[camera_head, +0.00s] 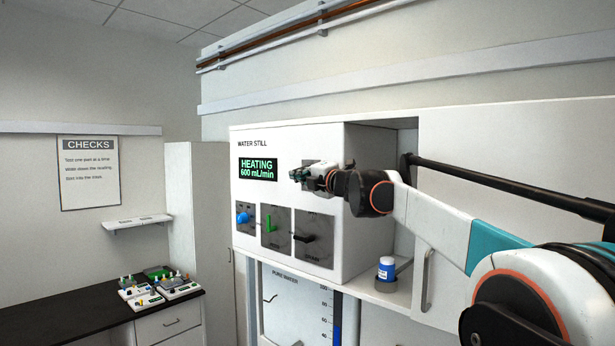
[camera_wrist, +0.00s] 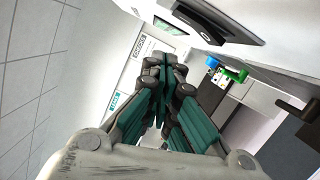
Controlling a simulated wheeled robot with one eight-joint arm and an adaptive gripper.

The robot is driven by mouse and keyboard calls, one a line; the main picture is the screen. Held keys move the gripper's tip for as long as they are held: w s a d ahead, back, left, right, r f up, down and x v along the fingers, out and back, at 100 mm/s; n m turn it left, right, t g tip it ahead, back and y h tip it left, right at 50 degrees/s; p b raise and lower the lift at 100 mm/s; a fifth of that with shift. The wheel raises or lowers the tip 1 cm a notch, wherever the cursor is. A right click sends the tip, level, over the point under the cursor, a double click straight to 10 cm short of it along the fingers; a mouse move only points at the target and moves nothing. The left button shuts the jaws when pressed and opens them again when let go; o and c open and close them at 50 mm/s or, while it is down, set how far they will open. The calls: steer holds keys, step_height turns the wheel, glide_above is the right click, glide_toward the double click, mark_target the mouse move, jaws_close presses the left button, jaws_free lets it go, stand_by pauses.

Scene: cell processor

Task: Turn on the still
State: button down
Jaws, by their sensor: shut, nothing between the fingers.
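The water still (camera_head: 310,205) is a white box on the wall unit. Its display (camera_head: 258,169) is lit green and reads "HEATING 600 mL/min". Below it are three dark panels: a blue knob (camera_head: 242,217), an upright green lever (camera_head: 269,224) and a black lever (camera_head: 304,239) lying level. My gripper (camera_head: 296,174) is shut and empty in front of the still's face, just right of the display and above the levers. In the wrist view my gripper (camera_wrist: 168,75) has its fingers together, with part of the green display (camera_wrist: 170,27) beyond them. I cannot tell if it touches the still.
A pure water tank (camera_head: 297,300) with a blue level scale is below the still. A blue-labelled jar (camera_head: 386,268) stands on a ledge to the right. A dark bench (camera_head: 70,322) with small devices is at left. A "CHECKS" notice (camera_head: 89,172) hangs above it.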

steer(key=b+v, duration=0.2)
steer(key=v, duration=0.8)
steer(key=shift+s+a+r, duration=0.15)
steer(key=shift+s+r, duration=0.1)
steer(key=shift+r, duration=0.1)
